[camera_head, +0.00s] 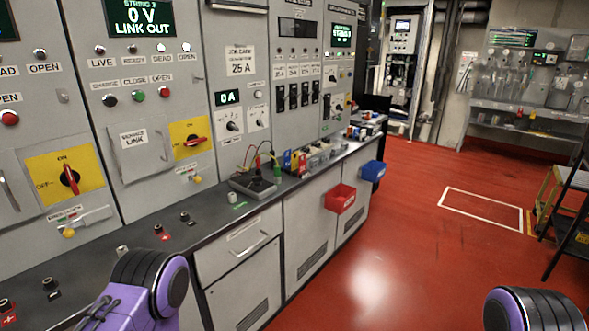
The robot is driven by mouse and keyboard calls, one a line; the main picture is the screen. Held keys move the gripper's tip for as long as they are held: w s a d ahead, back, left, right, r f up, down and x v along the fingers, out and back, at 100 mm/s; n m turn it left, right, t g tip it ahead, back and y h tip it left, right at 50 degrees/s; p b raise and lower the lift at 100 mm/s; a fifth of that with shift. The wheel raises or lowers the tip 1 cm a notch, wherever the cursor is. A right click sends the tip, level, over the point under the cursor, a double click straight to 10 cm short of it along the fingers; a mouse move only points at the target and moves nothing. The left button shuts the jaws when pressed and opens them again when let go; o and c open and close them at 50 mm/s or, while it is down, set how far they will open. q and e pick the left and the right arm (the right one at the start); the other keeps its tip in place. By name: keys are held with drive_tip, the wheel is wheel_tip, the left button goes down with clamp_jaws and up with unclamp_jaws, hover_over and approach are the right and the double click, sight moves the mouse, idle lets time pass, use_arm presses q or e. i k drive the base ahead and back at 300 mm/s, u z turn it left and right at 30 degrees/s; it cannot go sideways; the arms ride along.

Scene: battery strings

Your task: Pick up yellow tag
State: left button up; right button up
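Small upright coloured pieces stand on the bench at the middle, including a yellow one (302,159) beside a red one (295,163) and a blue one (287,160). They look like tags, but are too small to be sure. Small round yellow things also hang below the switch panels on the cabinets, at the left (69,233) and nearer the middle (197,180). My purple and black arm parts show at the bottom left and bottom right. Neither gripper shows in the picture.
The dark bench top (150,248) runs along the grey cabinets and carries terminals and a black meter-like box (253,187) with leads. A red bin (340,198) and a blue bin (373,171) hang on its front. The red floor (400,265) is open; a black-framed stand (570,210) is at right.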

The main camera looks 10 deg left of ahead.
sight(293, 162)
drive_tip(key=z, duration=0.55)
drive_tip(key=i, duration=0.85)
drive_tip(key=z, duration=0.35)
drive_tip(key=i, duration=0.9)
drive_tip(key=u, duration=0.9)
drive_tip(key=i, duration=0.7)
drive_tip(key=u, duration=0.75)
